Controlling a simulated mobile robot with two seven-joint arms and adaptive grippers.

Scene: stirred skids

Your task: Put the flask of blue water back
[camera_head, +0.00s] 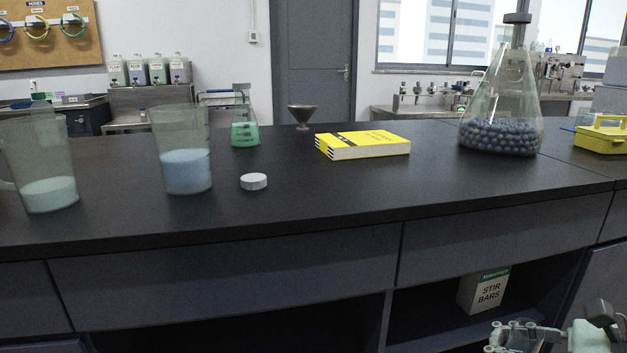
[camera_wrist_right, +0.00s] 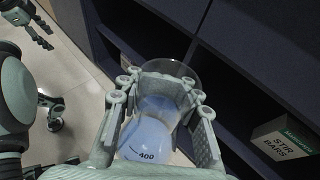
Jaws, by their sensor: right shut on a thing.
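My right gripper (camera_head: 525,337) is at the bottom right of the head view, low in front of the bench. In the right wrist view my right gripper (camera_wrist_right: 157,92) is shut around a clear glass flask (camera_wrist_right: 148,138) of blue liquid with a "400" mark. Its fingers hide part of the glass. The flask (camera_head: 521,328) shows only partly in the head view. On the bench stand a beaker of blue liquid (camera_head: 185,170) and a flask of green liquid (camera_head: 245,132). My left gripper (camera_wrist_right: 35,24) seems to show at the wrist view's top left; its jaws are unclear.
The bench has an open shelf bay (camera_head: 420,318) with a stir bars box (camera_head: 484,291) inside. On the bench top are a pale green beaker (camera_head: 45,190), white cap (camera_head: 254,181), funnel (camera_head: 303,115), yellow book (camera_head: 362,143) and large flask of beads (camera_head: 502,132). The front right of the top is clear.

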